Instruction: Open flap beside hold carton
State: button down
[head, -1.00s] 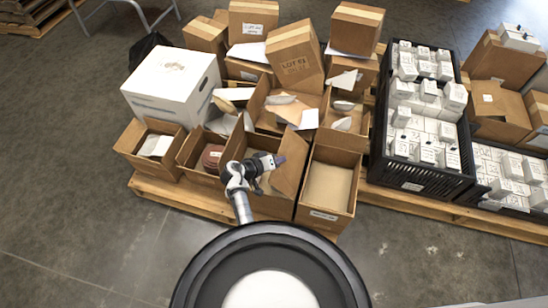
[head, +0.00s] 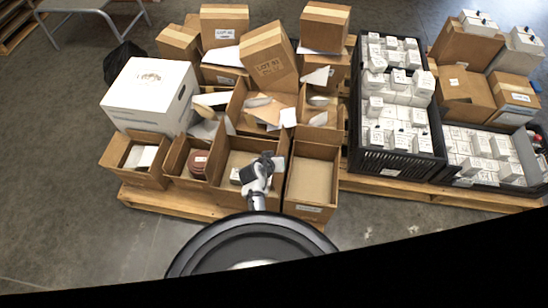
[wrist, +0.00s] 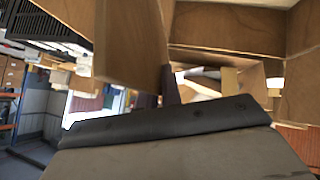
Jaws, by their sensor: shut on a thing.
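My gripper (head: 267,158) reaches into an open brown carton (head: 223,158) in the front row. In the wrist view its dark fingertips (wrist: 164,85) are against a brown cardboard flap (wrist: 130,45), and the gripper is shut on it. The far finger is partly hidden by the flap. In the head view my arm hides the held flap's edge. The carton looks open on top, with a pale item (head: 235,176) inside. An empty open carton (head: 312,178) stands to its right. No label that I can read says which carton is the hold carton.
An open carton with a round reddish item (head: 199,161) stands left, near a white box (head: 150,92). A carton marked LOT (head: 269,62) is behind. A black crate (head: 398,160) of small white boxes stands right. Clear floor (head: 70,225) lies front left.

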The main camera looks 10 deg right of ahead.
jog(key=shift+s+d, duration=0.15)
jog(key=shift+d, duration=0.4)
jog(key=c, duration=1.6)
grip_release()
jog(key=shift+c, duration=0.2)
jog(key=shift+a, duration=0.15)
jog(key=shift+s+a+r, duration=0.1)
jog(key=shift+a+r, duration=0.05)
jog(key=shift+r, duration=0.1)
jog(key=p+v, duration=0.9)
jog(key=v, duration=0.4)
jog(key=shift+s+a, duration=0.1)
jog(key=shift+a, duration=0.05)
